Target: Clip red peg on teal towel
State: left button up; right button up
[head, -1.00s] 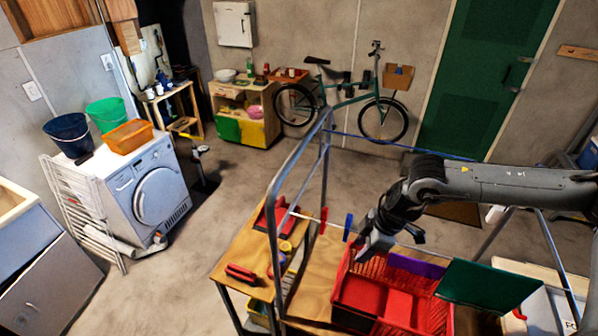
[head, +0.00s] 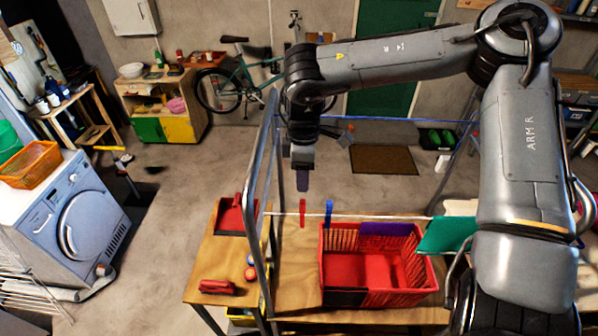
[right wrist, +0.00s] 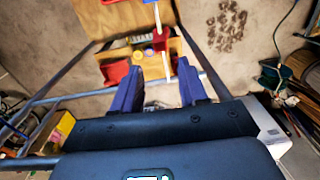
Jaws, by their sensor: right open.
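The red peg (head: 302,212) sits on the white line above the wooden bench; it also shows in the right wrist view (right wrist: 160,40). My right gripper (head: 302,184) is open and empty, above and behind the red peg in the head view. In the right wrist view its two blue fingers (right wrist: 159,92) stand apart, with the peg beyond their tips. The teal towel (head: 447,235) is at the right end of the line, partly hidden by my right arm. My left gripper is out of view.
A blue peg (head: 328,213) sits on the line just right of the red one. A red basket (head: 336,270) with red and purple cloth (head: 385,229) stands below. A metal frame post (head: 261,200) rises left of the pegs. A red dustpan (head: 232,218) lies at left.

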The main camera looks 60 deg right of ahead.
aim_at(302, 201)
jog(key=shift+f+b, duration=0.4)
jog(key=shift+f, duration=0.45)
notch_tip(302, 201, down, 7)
jog(key=b, duration=0.5)
jog(key=shift+a+r, duration=0.1)
jog(key=shift+a, duration=0.05)
jog(key=shift+f+b, duration=0.7)
jog(key=shift+f, duration=0.25)
grip_shut()
jog(key=shift+r, duration=0.1)
jog(key=shift+r, duration=0.15)
jog(key=shift+r+p, duration=0.95)
jog(key=shift+r, duration=0.25)
jog(key=shift+r+p, duration=0.9)
jog(key=shift+r, duration=0.45)
